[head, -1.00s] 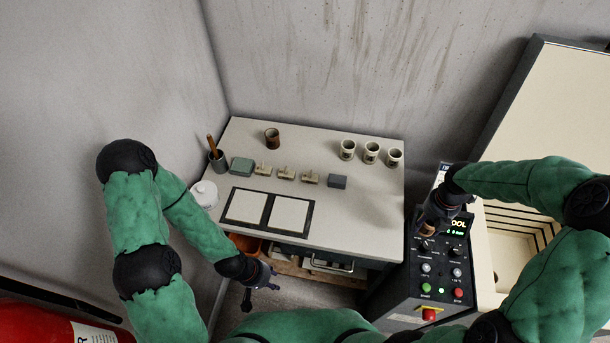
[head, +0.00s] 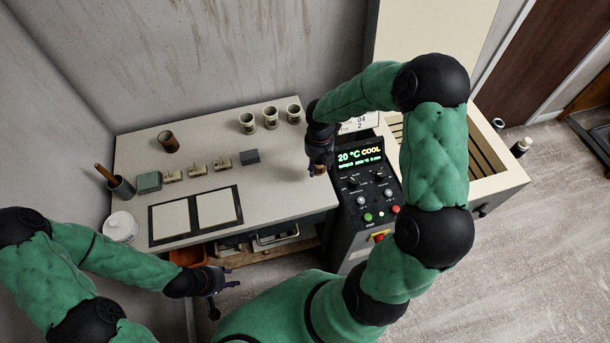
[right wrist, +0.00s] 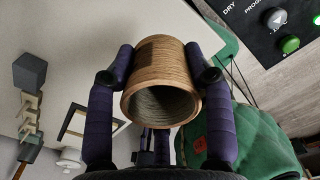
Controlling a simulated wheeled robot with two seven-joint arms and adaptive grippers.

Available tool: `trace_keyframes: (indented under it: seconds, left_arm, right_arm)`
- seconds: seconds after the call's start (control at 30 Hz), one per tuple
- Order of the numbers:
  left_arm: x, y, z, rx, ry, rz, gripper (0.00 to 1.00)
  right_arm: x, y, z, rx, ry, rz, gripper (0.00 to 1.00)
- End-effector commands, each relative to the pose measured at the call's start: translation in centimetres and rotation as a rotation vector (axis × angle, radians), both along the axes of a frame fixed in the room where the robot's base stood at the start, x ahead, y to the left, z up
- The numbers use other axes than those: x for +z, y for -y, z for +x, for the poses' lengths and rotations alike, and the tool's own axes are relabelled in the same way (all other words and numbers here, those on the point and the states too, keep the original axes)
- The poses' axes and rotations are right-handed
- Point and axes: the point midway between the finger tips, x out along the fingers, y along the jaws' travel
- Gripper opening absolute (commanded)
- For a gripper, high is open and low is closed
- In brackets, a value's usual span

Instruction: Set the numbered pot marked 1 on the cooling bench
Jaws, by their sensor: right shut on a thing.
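My right gripper (right wrist: 160,78) is shut on a brown, wood-grained round pot (right wrist: 163,60), its open mouth facing the wrist camera. No number shows on its visible side. In the head view my right gripper (head: 318,160) holds this pot near the right edge of the worktable (head: 290,190), beside the control panel. Its height above the table is hard to tell. A similar brown pot (head: 168,141) stands on the table at the back left; I see no number on it. My left gripper (head: 221,297) is open and empty in front of the table. I cannot tell which surface is the cooling bench.
Three pale marked cups (head: 270,117) stand at the table's back right. Small blocks and a grey block (head: 250,157) lie mid-table, behind two framed tiles (head: 218,206). The control panel (head: 360,160) reads 20 °C COOL. A cream slatted unit (head: 500,180) stands right of it.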

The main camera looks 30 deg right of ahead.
Motion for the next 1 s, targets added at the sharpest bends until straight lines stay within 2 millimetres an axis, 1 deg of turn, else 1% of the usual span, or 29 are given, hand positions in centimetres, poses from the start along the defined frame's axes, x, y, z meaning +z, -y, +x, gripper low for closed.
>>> trace_keyframes:
  seconds: [0.03, 0.13, 0.23, 0.47, 0.53, 0.6, 0.7, 0.77, 1.0]
  left_arm:
    - [-0.6, 0.0, 0.0, 0.000, 0.000, 0.000, 0.40]
    - [-1.0, 0.0, 0.0, 0.000, 0.000, 0.000, 0.40]
    - [-1.3, 0.0, 0.0, 0.000, 0.000, 0.000, 0.40]
    - [-1.5, 0.0, 0.0, 0.000, 0.000, 0.000, 0.40]
    - [-1.8, 0.0, 0.0, 0.000, 0.000, 0.000, 0.40]
    - [-2.4, 0.0, 0.0, 0.000, 0.000, 0.000, 0.40]
    - [-2.9, 0.0, 0.0, 0.000, 0.000, 0.000, 0.40]
    - [-2.9, 0.0, 0.0, 0.000, 0.000, 0.000, 0.40]
    - [-2.8, 0.0, 0.0, 0.000, 0.000, 0.000, 0.40]
  right_arm:
    - [-1.3, -0.7, 0.4, 0.004, -0.004, 0.001, 0.12]
    - [-2.7, -1.5, 1.2, 0.001, -0.003, 0.002, 0.12]
    - [-3.5, -2.1, 1.7, 0.000, -0.002, 0.001, 0.12]
    - [-4.4, -2.7, 2.3, 0.001, -0.001, 0.001, 0.12]
    - [-5.2, -3.1, 2.6, 0.001, -0.002, 0.000, 0.12]
    - [-6.4, -3.0, 2.5, -0.001, -0.004, 0.001, 0.12]
    - [-7.7, -2.9, 2.5, -0.001, -0.001, 0.002, 0.12]
    - [-7.9, -2.9, 2.5, -0.001, 0.000, 0.001, 0.12]
    - [-7.8, -2.9, 2.5, -0.001, 0.000, 0.001, 0.12]
